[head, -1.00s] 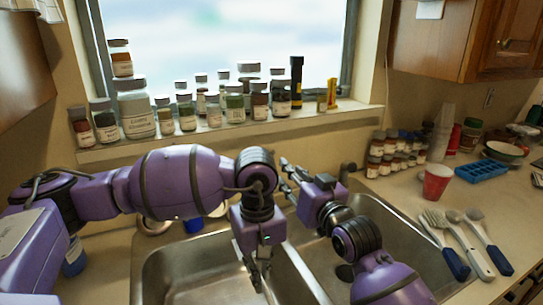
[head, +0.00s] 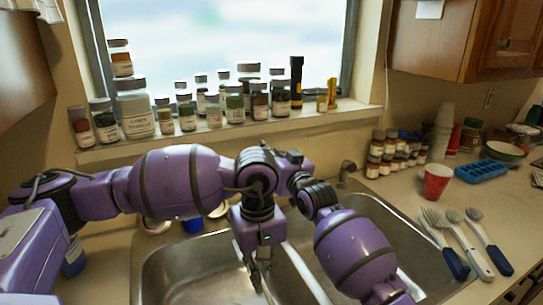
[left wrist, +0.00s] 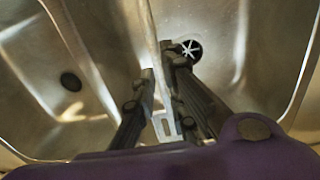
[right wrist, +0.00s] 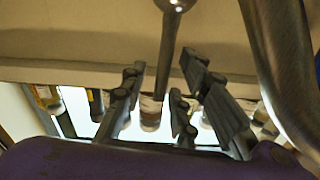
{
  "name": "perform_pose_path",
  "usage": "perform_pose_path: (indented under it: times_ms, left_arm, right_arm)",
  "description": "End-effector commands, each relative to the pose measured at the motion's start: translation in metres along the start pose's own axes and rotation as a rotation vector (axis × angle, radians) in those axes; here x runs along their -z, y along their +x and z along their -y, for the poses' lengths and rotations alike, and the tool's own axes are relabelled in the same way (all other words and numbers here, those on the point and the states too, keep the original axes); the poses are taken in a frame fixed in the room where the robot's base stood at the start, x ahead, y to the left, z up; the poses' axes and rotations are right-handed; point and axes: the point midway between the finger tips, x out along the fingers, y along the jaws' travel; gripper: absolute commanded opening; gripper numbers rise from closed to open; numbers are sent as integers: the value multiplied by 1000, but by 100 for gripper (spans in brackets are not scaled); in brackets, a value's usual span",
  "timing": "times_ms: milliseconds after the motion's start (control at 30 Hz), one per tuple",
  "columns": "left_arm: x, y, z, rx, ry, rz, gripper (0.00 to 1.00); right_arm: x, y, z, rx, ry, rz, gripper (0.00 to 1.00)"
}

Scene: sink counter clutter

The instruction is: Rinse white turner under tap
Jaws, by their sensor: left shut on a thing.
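My left gripper (head: 260,278) points down over the double sink, near the divider. In the left wrist view its fingers (left wrist: 160,65) are shut on the white turner (left wrist: 164,125), whose slotted part shows between them. Most of the turner is hidden. My right gripper is mostly hidden behind my left arm in the head view, near the window side of the sink. In the right wrist view its fingers (right wrist: 165,78) are apart, and a metal tap lever (right wrist: 172,30) shows between them; contact is unclear.
The steel sink (head: 165,290) has two basins, with a drain (left wrist: 188,50) visible. Several jars (head: 137,108) line the windowsill. A red cup (head: 436,182), several utensils (head: 468,240) and a blue tray (head: 481,171) occupy the right counter.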

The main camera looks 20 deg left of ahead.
Motion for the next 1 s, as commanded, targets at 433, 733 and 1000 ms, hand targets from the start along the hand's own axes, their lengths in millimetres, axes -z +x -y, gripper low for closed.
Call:
perform_pose_path:
  times_ms: [433, 733, 1000]
  left_arm:
    - [0, 0, 0, 0, 0, 0, 0]
    - [0, 0, 0, 0, 0, 0, 0]
    - [0, 0, 0, 0, 0, 0, 0]
  right_arm:
    - [0, 1, 0, 0, 0, 1, 7]
    - [-1, 1, -1, -2, -1, 1, 0]
    - [6, 8, 0, -12, -17, 78, 0]
